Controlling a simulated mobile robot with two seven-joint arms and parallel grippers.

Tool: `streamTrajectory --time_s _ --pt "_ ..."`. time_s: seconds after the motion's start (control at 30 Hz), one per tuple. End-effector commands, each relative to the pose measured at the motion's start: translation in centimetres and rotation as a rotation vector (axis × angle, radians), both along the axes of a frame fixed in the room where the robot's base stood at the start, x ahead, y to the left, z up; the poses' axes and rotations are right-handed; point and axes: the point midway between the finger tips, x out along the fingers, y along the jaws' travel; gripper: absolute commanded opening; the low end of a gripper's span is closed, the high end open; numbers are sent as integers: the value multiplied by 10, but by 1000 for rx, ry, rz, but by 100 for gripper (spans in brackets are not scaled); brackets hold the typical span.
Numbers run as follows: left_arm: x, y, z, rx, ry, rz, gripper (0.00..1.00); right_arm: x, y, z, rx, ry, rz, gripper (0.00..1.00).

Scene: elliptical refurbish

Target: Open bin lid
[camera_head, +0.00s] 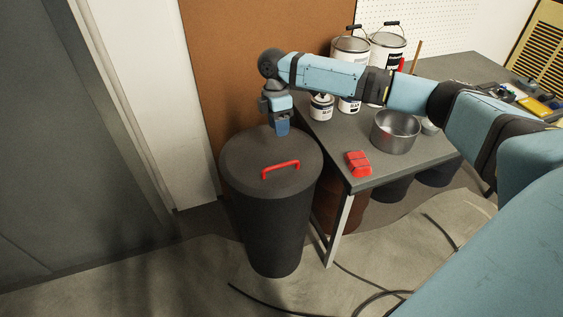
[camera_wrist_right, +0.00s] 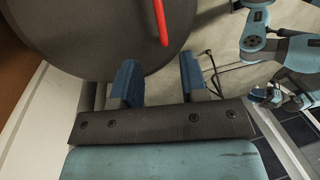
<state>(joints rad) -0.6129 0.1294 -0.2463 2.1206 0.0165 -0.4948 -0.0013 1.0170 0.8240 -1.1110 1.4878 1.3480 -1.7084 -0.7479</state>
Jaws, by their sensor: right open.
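A tall dark bin (camera_head: 268,225) stands on the floor left of the table. Its round dark lid (camera_head: 245,165) lies flat on top, closed, with a red handle (camera_head: 280,169) across it. My right gripper (camera_head: 282,127) points down over the far edge of the lid, behind the handle. In the right wrist view its two blue fingers (camera_wrist_right: 160,85) are apart with nothing between them. There the lid (camera_wrist_right: 85,35) fills the upper left, and the red handle (camera_wrist_right: 160,20) is beyond the fingertips, apart from them.
A grey table (camera_head: 365,170) stands right of the bin, with a red object (camera_head: 357,164) at its near corner, a metal pot (camera_head: 395,132) and several paint cans (camera_head: 387,52). Cables (camera_head: 370,283) lie on the floor. A grey door (camera_head: 75,150) is at the left. Floor in front of the bin is mostly clear.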

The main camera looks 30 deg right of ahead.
Motion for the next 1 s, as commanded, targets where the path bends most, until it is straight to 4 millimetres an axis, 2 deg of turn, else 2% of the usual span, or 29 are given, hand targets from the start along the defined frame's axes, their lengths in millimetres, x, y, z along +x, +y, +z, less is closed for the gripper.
streamTrajectory --time_s 0.03,0.3,0.5,0.7,0.97,1.0 --pt "0 0 -1 0 -2 0 43 -3 0 -12 -1 3 0 40" --pt "2 -1 -4 3 -16 -4 43 -14 3 -69 0 2 0 40" --pt "2 -1 -8 7 -17 -7 43 -20 5 -100 -1 0 0 40" --pt "2 -1 -8 7 -19 -8 43 -22 5 -114 0 -1 -1 40" --pt "2 -2 -7 6 -20 -9 43 -22 6 -115 0 -1 0 40" --pt "2 -2 -7 6 -20 -9 43 -22 6 -115 0 -1 0 38"
